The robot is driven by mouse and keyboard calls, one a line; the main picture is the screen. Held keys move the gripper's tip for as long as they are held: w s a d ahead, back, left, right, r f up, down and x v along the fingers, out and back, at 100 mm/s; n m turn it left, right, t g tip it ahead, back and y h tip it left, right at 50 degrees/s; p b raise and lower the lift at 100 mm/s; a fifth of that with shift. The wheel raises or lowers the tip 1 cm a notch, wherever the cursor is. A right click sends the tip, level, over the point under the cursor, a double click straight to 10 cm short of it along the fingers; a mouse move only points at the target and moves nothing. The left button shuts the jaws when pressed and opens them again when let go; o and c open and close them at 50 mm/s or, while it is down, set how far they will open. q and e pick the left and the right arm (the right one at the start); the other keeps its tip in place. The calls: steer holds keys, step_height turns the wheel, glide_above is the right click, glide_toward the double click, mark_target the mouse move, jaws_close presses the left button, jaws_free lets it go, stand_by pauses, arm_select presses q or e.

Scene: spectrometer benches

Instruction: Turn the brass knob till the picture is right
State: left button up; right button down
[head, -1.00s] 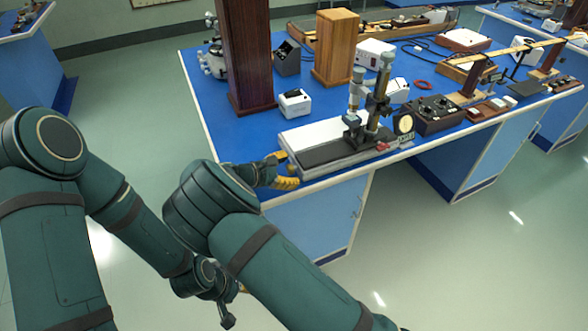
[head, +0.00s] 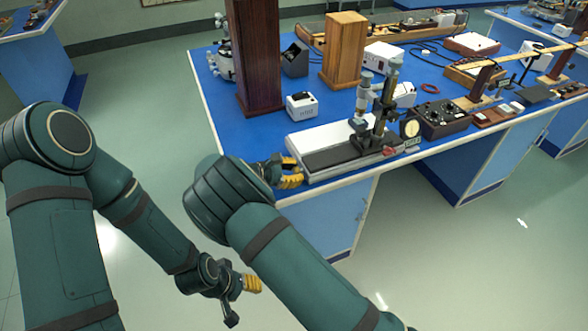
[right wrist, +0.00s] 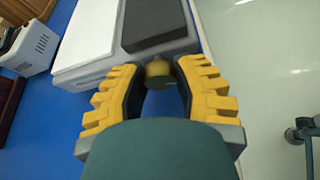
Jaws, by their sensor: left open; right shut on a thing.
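The brass knob (right wrist: 158,74) sticks out from the near end of the instrument with a black bed (right wrist: 153,24), seen in the right wrist view. My right gripper (right wrist: 160,84) has its yellow fingers on both sides of the knob and is shut on it. In the head view this gripper (head: 298,173) is at the left end of the instrument's bed (head: 345,157) and hides the knob. A small round pale screen (head: 411,128) stands at the instrument's right end; its fine detail is too small to read. My left gripper (head: 258,284) is open and empty, low over the floor.
A tall dark wooden column (head: 255,60), a lighter wooden block (head: 343,50) and a small white box (head: 301,105) stand behind the instrument on the blue bench (head: 225,118). A dark control box (head: 441,118) is to its right. The floor before the bench is clear.

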steer(key=shift+w+d+n+g+p, duration=0.1)
steer(key=shift+n+g+p, duration=0.3)
steer(key=shift+n+p, duration=0.25)
steer(key=shift+n+g+h, duration=0.4)
steer(key=shift+n+g, duration=0.3)
steer(key=shift+n, duration=0.35)
steer(key=c, duration=0.6)
jaws_free()
steer(key=v, duration=1.2)
